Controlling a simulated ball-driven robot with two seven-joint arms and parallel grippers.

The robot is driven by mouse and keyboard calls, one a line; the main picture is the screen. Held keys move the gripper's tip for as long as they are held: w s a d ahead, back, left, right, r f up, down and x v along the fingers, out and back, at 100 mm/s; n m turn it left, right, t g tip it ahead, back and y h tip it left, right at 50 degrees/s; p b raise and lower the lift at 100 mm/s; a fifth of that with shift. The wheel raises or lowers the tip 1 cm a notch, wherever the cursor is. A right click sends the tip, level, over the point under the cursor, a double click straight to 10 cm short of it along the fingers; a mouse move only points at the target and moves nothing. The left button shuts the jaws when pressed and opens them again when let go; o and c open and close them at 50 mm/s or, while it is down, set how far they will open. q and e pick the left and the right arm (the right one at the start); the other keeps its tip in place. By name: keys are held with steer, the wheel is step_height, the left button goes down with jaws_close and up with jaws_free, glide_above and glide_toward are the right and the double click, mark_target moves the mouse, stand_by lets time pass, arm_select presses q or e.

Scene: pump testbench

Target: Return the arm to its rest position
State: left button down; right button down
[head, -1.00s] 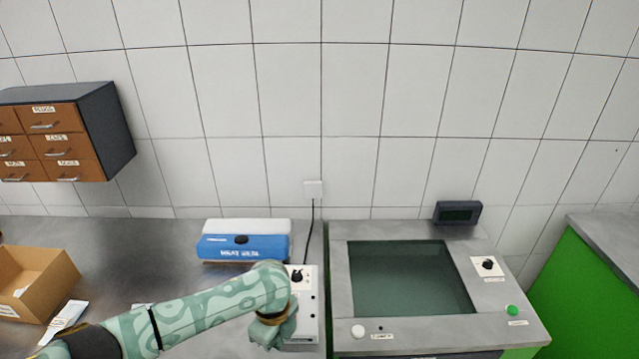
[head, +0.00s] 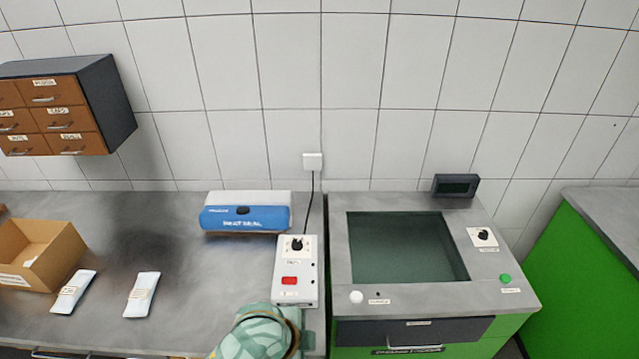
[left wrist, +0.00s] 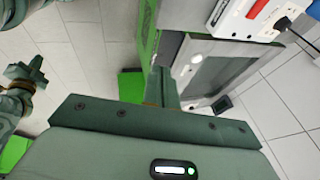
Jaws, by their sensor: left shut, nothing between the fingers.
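My left arm (head: 258,335) shows at the bottom middle of the head view, in front of the white switch box. In the left wrist view my left gripper (left wrist: 165,88) is shut with nothing between the fingers, in front of the green bench's side and clear of the bench top. A green, finger-like part at the left edge of the left wrist view appears to be my right gripper (left wrist: 28,75); its opening is unclear.
The white box (head: 297,268) has a red switch and a black knob. The test bench (head: 335,255) is right.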

arm_select(q)
steer(key=s+a+r+n+t+y, duration=0.1)
steer(key=s+a+r+n+y, duration=0.2)
steer(key=a, duration=0.6)
steer(key=s+a+r+n+t+y, duration=0.15)
steer(key=s+a+n, duration=0.3)
steer(key=a, duration=0.45)
steer(key=s+a+r+n+t+y, duration=0.1)
steer(key=s+a+r+n+y, duration=0.2)
steer(key=a, duration=0.6)
steer(key=s+d+f+g+h+b, duration=0.1)
steer(key=d+f+b, duration=0.15)
steer(key=f, duration=0.85)
steer(key=s+d+f+n+g+h+b, duration=0.1)
steer(key=s+f+b, duration=0.15)
steer(key=f, duration=0.95)
steer(key=s+d+f+g+b, duration=0.1)
steer(key=f+b, duration=0.2)
steer(key=f, duration=0.8)
steer(key=s+f+n+g+h+b, duration=0.2)
steer(key=s+f+b, duration=0.4)
steer(key=s+f, duration=1.3)
step_height(320, 180, down, 3)
steer(key=shift+s+d+f+n+g+b, duration=0.15)
steer(key=shift+s+n+g+b, duration=0.15)
steer(key=shift+n+g, duration=0.35)
